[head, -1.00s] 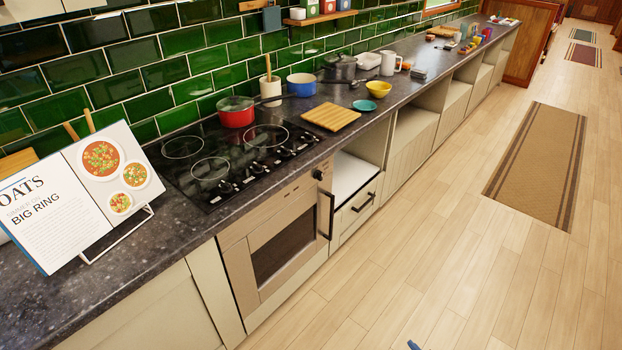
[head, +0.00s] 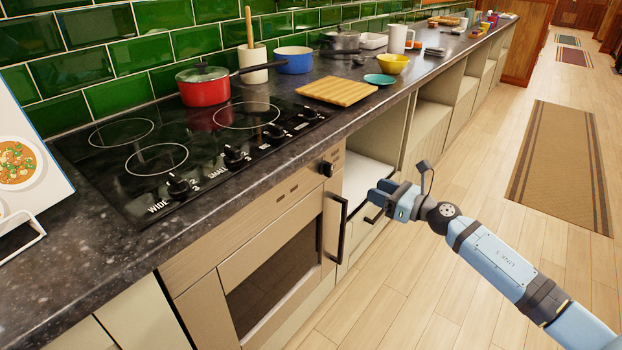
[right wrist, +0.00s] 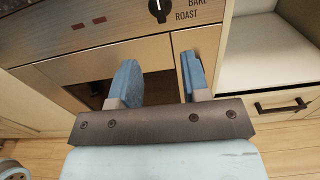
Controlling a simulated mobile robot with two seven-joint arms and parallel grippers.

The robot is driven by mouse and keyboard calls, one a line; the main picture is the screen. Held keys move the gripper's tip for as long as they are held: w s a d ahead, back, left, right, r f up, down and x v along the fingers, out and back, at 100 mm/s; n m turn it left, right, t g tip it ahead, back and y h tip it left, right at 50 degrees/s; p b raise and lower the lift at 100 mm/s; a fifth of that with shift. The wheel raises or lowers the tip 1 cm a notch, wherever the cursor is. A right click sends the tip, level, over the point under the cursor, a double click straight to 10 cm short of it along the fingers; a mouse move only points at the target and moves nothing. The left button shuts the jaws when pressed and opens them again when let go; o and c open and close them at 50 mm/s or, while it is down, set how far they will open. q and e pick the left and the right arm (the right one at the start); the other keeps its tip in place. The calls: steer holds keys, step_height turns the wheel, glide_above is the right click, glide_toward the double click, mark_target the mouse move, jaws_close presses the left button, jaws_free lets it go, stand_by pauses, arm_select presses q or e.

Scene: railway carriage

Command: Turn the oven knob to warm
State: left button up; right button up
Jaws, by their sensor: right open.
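The oven (head: 285,265) is built in below the black hob, with a wooden-toned front, a dark window and a black vertical handle (head: 335,230). Its black oven knob (head: 326,169) sits at the upper right of the front. In the right wrist view the knob (right wrist: 158,9) shows at the top edge, with a pale pointer line and the words BAKE and ROAST beside it; other markings are cut off. My right gripper (head: 376,192) is open and empty, right of the knob and a little lower. In the right wrist view its blue fingers (right wrist: 160,80) are apart, below the knob.
The black hob (head: 130,180) has several knobs of its own along its front. A red pot (head: 204,86) stands at the hob's back, and a wooden board (head: 337,92) lies right of it. An open niche with a drawer (head: 375,228) is right of the oven.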

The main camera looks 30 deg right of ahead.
mark_target(332, 170)
steer(key=x, duration=1.4)
steer(key=shift+s+r, duration=0.1)
steer(key=shift+r, duration=0.1)
jaws_close()
